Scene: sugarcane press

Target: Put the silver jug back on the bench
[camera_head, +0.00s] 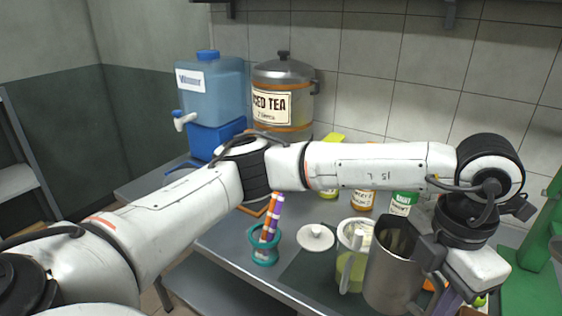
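The silver jug (392,272) is a tall open metal jug at the lower right, upright or nearly so. My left arm reaches across from the left, and my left gripper (431,254) is at the jug's right side, shut on it, probably at the handle; the fingertips are partly hidden. The jug is in front of the bench (225,238); I cannot tell whether its base touches the top. My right gripper is not in view.
A clear pitcher (350,268) with green liquid stands close left of the jug. A white lid (315,238), a teal cup of straws (265,246), bottles, an iced tea urn (283,92) and a blue water dispenser (212,92) are on the bench. A green machine (532,268) is at right.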

